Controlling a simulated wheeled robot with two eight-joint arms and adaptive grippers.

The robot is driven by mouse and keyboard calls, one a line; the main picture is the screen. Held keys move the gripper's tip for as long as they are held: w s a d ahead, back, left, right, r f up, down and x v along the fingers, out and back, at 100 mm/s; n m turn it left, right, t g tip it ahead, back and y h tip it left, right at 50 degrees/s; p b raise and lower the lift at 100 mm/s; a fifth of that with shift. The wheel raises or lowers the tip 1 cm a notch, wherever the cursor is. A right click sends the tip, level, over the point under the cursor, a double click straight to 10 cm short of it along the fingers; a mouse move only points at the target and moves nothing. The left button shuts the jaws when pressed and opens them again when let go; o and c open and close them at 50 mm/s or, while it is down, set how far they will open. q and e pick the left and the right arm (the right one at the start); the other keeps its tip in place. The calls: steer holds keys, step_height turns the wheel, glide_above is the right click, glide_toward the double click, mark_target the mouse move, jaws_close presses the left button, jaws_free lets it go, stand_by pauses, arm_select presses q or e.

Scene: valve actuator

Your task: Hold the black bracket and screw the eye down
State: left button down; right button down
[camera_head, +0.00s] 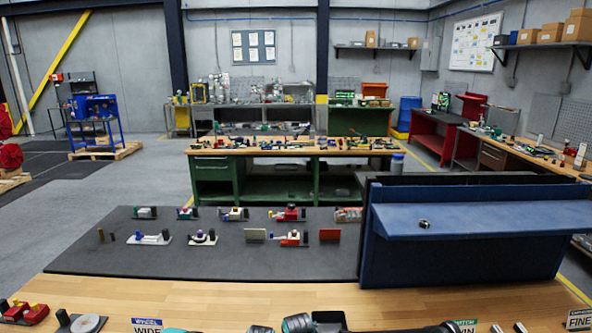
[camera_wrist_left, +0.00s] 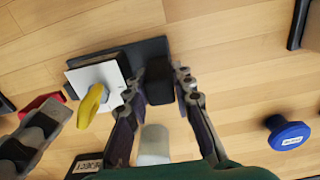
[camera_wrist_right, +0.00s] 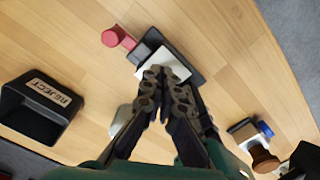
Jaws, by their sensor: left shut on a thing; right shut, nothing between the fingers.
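In the left wrist view my left gripper (camera_wrist_left: 158,78) is shut on a black block-like bracket (camera_wrist_left: 159,88), which stands on a dark base plate (camera_wrist_left: 150,50). Beside it, on the same plate, is a white square plate (camera_wrist_left: 82,76) with a yellow lever-like piece (camera_wrist_left: 92,104) on it, perhaps the eye. In the right wrist view my right gripper (camera_wrist_right: 166,72) is shut and empty, its tips right at the white plate (camera_wrist_right: 178,72). The fingers hide part of the assembly there, and I cannot tell if they touch it. The yellow piece is hidden in that view.
A black REJECT bin (camera_wrist_right: 40,105) stands left in the right wrist view. A red knob (camera_wrist_right: 114,37) sits beyond the assembly. A blue round knob (camera_wrist_left: 287,133) lies right in the left wrist view. In the head view a dark mat (camera_head: 200,262) bears several small assemblies, beside a blue shelf (camera_head: 480,222).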

steer(key=shift+s+a, duration=0.25)
steer(key=shift+a, duration=0.05)
steer(key=shift+s+a, duration=0.2)
steer(key=shift+a, duration=0.1)
steer(key=shift+a, duration=0.25)
stand_by(0.4)
steer(key=shift+s, duration=0.15)
steer(key=shift+s, duration=0.25)
step_height(320, 180, up, 6)
stand_by(0.4)
